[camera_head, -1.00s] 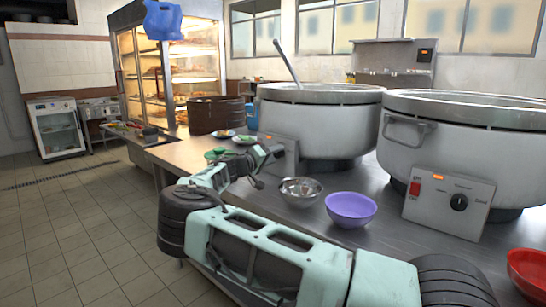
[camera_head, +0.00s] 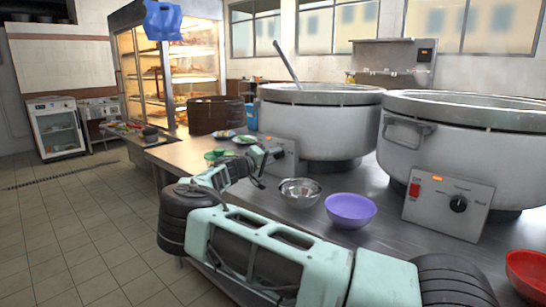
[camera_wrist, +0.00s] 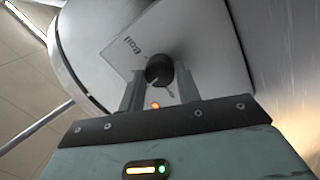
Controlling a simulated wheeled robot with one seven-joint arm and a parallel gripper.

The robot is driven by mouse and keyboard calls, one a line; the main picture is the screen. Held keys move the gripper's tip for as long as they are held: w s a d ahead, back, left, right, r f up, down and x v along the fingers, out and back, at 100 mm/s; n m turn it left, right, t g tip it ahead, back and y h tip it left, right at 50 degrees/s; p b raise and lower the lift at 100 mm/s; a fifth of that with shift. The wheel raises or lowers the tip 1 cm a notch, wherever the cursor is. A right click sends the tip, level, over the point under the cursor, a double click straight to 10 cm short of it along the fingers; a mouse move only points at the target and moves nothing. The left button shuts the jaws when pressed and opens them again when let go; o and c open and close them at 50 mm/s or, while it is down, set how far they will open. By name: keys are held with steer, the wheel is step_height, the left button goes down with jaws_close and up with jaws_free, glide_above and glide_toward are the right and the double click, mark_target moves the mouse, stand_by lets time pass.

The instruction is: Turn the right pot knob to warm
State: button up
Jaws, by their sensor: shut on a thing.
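The right pot (camera_head: 470,140) is a big white stockpot whose front panel has a black knob (camera_head: 458,203), a red switch and an orange light; nothing touches this knob. The left pot (camera_head: 318,125) has a similar panel (camera_head: 288,150), partly hidden by my arm. My gripper (camera_head: 268,158) is at that left panel. In the wrist view, my gripper (camera_wrist: 158,84) is shut on a round black knob (camera_wrist: 159,68), one finger on each side. The word "Boil" shows beside this knob, and an orange light glows between the fingers.
A steel bowl (camera_head: 300,192) and a purple bowl (camera_head: 350,210) stand on the counter in front of the pots. A red bowl (camera_head: 528,274) is at the right edge. Small plates (camera_head: 245,137) and a dark round container (camera_head: 215,115) are farther back. A ladle (camera_head: 288,65) leans in the left pot.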

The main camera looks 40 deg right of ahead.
steer(key=n+p, duration=0.2)
steer(key=n, duration=0.4)
steer(key=shift+n, duration=0.3)
steer(key=n+t+p, duration=0.1)
steer(key=n+p, duration=0.1)
steer(key=n, duration=0.3)
steer(key=shift+s+p, duration=0.1)
steer(key=shift+p, duration=0.2)
steer(key=shift+f+n, duration=0.1)
steer(key=shift+n, duration=0.3)
steer(key=o, duration=1)
steer(key=a, duration=0.5)
steer(key=s+a+f, duration=0.1)
steer(key=a, duration=0.5)
steer(key=s+a+b, duration=0.1)
steer(key=a, duration=0.5)
steer(key=shift+a+f, duration=0.15)
steer(key=shift+f, duration=0.05)
